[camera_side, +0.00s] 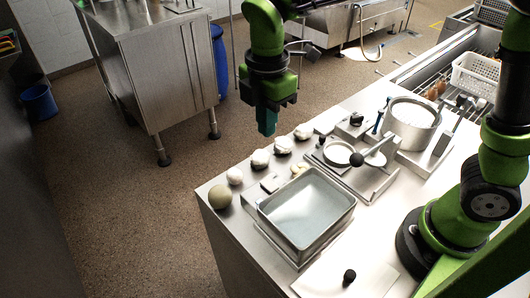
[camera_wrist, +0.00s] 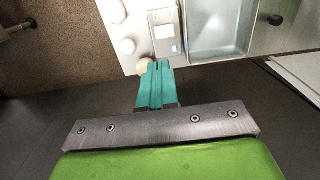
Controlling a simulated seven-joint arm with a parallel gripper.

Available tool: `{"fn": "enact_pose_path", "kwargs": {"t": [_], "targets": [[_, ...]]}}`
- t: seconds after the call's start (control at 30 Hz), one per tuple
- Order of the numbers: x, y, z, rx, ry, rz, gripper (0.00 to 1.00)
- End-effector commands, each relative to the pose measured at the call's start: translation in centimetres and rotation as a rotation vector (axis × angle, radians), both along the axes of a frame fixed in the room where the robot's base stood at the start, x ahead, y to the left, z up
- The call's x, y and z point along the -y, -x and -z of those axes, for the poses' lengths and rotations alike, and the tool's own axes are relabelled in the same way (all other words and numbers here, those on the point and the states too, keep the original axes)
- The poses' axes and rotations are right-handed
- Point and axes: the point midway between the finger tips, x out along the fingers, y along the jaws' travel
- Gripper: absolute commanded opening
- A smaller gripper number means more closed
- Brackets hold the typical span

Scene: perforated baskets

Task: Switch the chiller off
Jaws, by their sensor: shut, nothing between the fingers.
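A rectangular metal basin (camera_side: 335,228) with a pale, smooth interior sits in the counter's near part; it also shows at the top of the wrist view (camera_wrist: 222,58). Beside it is a small grey control panel (camera_wrist: 164,32) with a light display and a small pale square, probably the chiller's; in the side view the panel (camera_side: 270,183) is small and its details cannot be read. I cannot tell its switch position. My gripper (camera_side: 267,122), with teal fingers, points down above the counter's back edge, apart from the panel. Its fingers (camera_wrist: 156,68) are together and empty.
Several round items line the counter's left edge, including a greenish ball (camera_side: 220,196) and a white ball (camera_side: 235,176). A lever with a black knob (camera_side: 356,159), a metal pot (camera_side: 411,124) and a white perforated basket (camera_side: 478,75) stand further right. Another black knob (camera_side: 349,276) is in front.

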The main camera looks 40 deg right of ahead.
Motion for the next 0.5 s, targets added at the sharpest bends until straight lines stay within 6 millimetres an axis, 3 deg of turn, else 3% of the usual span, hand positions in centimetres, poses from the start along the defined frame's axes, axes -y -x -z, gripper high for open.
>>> {"fn": "enact_pose_path", "kwargs": {"t": [0.27,0.5], "targets": [[0.0,0.0,0.4,0.0,0.0,0.003,0.0],[0.0,0.1,3.9,-0.005,0.001,0.004,0.0]]}}
